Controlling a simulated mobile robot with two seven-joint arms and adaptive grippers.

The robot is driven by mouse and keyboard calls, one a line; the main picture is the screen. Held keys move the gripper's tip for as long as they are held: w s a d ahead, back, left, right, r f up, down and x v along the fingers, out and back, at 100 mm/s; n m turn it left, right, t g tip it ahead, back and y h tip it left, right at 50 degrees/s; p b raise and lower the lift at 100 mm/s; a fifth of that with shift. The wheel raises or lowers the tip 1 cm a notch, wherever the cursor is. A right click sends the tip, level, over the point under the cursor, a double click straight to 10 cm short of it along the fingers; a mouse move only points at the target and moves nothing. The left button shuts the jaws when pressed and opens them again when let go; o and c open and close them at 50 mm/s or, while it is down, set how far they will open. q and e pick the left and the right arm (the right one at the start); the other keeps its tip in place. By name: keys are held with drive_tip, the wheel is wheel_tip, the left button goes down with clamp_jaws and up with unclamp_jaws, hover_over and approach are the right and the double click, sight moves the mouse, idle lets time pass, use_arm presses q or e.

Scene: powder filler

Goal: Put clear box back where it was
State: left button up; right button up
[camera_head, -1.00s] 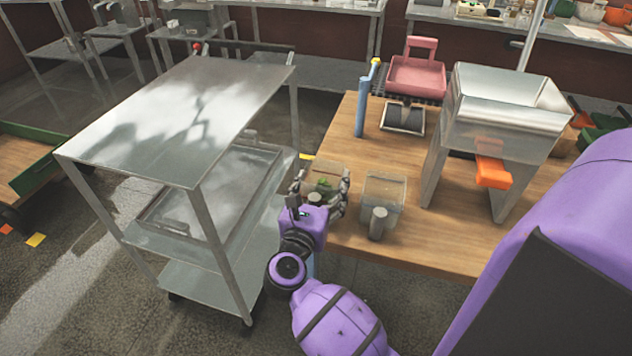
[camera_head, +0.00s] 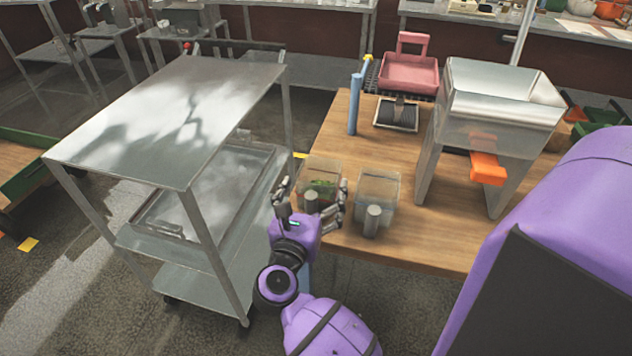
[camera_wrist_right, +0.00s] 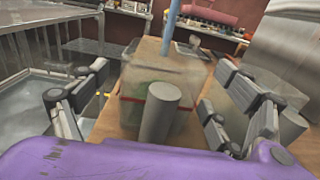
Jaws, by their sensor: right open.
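Two clear boxes stand side by side on the wooden table. The left clear box (camera_head: 321,175) has something green inside and a grey cylindrical handle on its near side. The right clear box (camera_head: 378,186) has a similar grey handle. My right gripper (camera_head: 315,192) is open, with its fingers on either side of the left box's handle. In the right wrist view the clear box (camera_wrist_right: 185,88) and its handle stand between the spread fingers, with gaps on both sides. I cannot tell if the fingers touch anything. My left gripper is not in view.
The wooden table (camera_head: 440,245) also holds a large metal hopper (camera_head: 490,110) with an orange part, a blue post (camera_head: 355,105) and a pink scoop-like tray (camera_head: 408,72). A metal cart (camera_head: 165,125) stands close to the left of my right arm. The table's front edge is clear.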

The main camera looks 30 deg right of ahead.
sight(309, 205)
drive_tip(key=b+v, duration=0.1)
drive_tip(key=v, duration=0.7)
drive_tip(key=shift+s+a+f+b, duration=0.1)
drive_tip(key=shift+s+f+b, duration=0.15)
drive_tip(key=shift+b, duration=0.15)
drive_tip(key=shift+s+a+r, duration=0.1)
drive_tip(key=shift+s+a, duration=0.05)
drive_tip(key=shift+a, duration=0.1)
drive_tip(key=shift+s+a+r, duration=0.1)
drive_tip(key=shift+a, duration=0.05)
drive_tip(key=s+a+f+n+t+y, duration=0.3)
drive_tip(key=f+n+y, duration=0.35)
drive_tip(key=n, duration=0.95)
drive_tip(key=s+a+f+n+t+y, duration=0.3)
drive_tip(key=f+n+y, duration=0.35)
drive_tip(key=n, duration=1.05)
drive_tip(key=s+d+f+n+g, duration=0.2)
drive_tip(key=s+f+n+g, duration=0.2)
drive_tip(key=s+f+n, duration=0.2)
drive_tip(key=s+d+f+n+g, duration=0.2)
drive_tip(key=s+f+n+g, duration=0.3)
drive_tip(key=s+f, duration=0.6)
drive_tip(key=shift+s+d+f+n+g+y, duration=0.15)
drive_tip(key=shift+s+f+n+g+y, duration=0.15)
drive_tip(key=shift+f+n, duration=0.7)
